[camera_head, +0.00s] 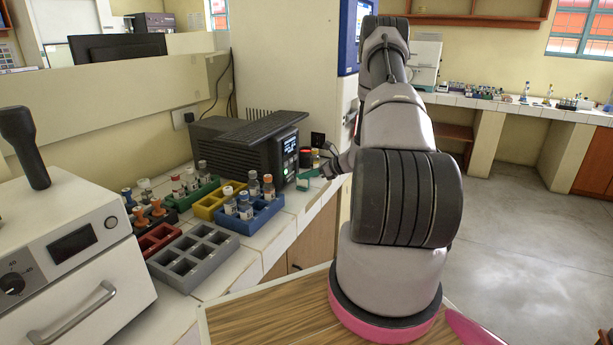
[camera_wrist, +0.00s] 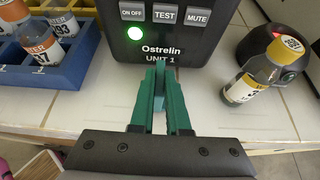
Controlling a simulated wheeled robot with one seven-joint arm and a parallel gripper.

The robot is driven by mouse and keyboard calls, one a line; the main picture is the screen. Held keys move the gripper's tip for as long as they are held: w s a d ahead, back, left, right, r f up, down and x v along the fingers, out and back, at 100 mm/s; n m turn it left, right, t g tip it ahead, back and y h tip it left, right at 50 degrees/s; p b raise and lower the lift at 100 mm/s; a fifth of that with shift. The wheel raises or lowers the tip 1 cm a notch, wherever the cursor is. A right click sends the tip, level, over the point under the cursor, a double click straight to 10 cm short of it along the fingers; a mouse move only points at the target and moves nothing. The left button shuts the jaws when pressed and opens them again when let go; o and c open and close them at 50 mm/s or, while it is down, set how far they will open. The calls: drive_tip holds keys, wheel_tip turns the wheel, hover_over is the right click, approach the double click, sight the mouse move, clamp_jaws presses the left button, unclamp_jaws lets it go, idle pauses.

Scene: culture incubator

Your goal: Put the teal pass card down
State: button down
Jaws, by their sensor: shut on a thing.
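The teal pass card (camera_wrist: 160,84) shows nearly edge-on in the wrist view, a thin upright piece between the green fingers of my gripper (camera_wrist: 159,98). My gripper is shut on it. The wrist view shows the unit's front panel (camera_wrist: 160,30), marked "Ostrelin UNIT 1", with a lit green light just beyond the fingertips. I cannot tell whether the card touches the white tiled counter (camera_wrist: 90,110).
A blue rack (camera_head: 255,218) with vials stands left of the gripper. A yellow-labelled vial (camera_wrist: 258,75) stands close on the right in the wrist view. Yellow, green, red and grey racks (camera_head: 193,258) fill the counter further left. Bare tiles lie before the unit, near the counter edge.

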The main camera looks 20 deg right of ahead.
drive_tip(key=c, duration=0.9)
unclamp_jaws()
drive_tip(key=shift+f, duration=0.1)
